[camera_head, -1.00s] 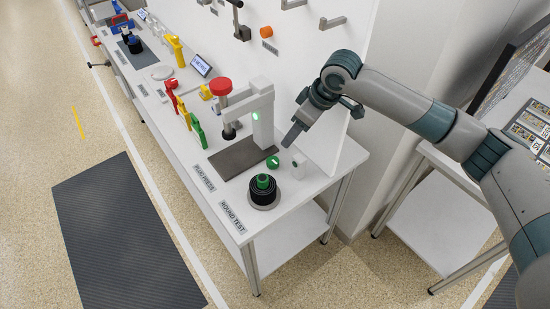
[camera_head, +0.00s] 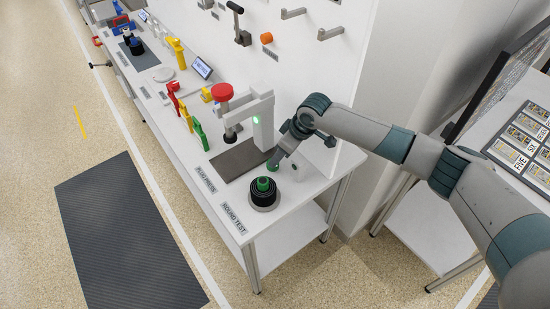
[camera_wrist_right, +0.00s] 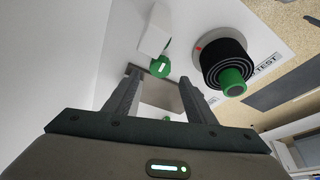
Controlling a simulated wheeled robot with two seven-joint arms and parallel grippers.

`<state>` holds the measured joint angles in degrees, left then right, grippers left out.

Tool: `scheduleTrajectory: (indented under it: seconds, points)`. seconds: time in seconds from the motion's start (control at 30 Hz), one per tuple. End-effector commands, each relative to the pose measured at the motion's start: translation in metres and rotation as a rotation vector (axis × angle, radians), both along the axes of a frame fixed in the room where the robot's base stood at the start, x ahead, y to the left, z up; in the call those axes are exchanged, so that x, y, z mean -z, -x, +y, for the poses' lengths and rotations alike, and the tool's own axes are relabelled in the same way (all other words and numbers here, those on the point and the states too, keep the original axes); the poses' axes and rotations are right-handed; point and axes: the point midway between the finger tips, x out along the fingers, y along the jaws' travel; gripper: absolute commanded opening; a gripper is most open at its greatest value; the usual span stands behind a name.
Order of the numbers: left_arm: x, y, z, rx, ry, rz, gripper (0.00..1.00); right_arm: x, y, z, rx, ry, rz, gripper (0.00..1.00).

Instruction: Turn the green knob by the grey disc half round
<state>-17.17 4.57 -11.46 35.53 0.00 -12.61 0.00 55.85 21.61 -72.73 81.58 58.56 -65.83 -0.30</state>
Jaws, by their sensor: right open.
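The green knob (camera_head: 271,167) with a white mark sits on a small white block near the table's right end, partly hidden by my right gripper in the head view. In the wrist view the knob (camera_wrist_right: 160,67) shows its white mark, with the white block (camera_wrist_right: 155,36) behind it. The grey disc (camera_head: 252,202) lies beside it under a black ringed piece with a green top (camera_head: 263,184); the disc also shows in the wrist view (camera_wrist_right: 200,58). My right gripper (camera_wrist_right: 160,77) is open, its fingertips on either side of the knob in that view. Contact cannot be told.
The press (camera_head: 262,120) with its red top stands just left of my right gripper on a dark plate (camera_head: 230,166). Red, yellow and green handles stand farther along the table. A white wall with hooks (camera_head: 330,33) rises behind.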

Motion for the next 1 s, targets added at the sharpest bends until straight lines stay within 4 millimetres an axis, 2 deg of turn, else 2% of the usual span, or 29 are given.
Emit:
scheduleTrajectory:
  seconds: [0.2, 0.4, 0.87, 1.0]
  points:
    - [-0.010, 0.000, 0.000, 0.000, 0.000, 0.000, 0.80, 0.031, -0.006, 0.011, 0.000, 0.002, 0.002, 0.50]
    - [-0.013, 0.000, 0.000, 0.000, 0.000, 0.000, 0.80, 0.048, -0.011, 0.017, 0.001, 0.000, 0.002, 0.50]
    - [-0.013, 0.000, 0.000, 0.000, 0.000, 0.000, 0.80, 0.056, -0.013, 0.018, 0.000, 0.001, 0.001, 0.50]
    - [-0.013, 0.000, 0.000, 0.000, 0.000, 0.000, 0.80, 0.056, -0.013, 0.018, 0.000, 0.001, 0.001, 0.19]
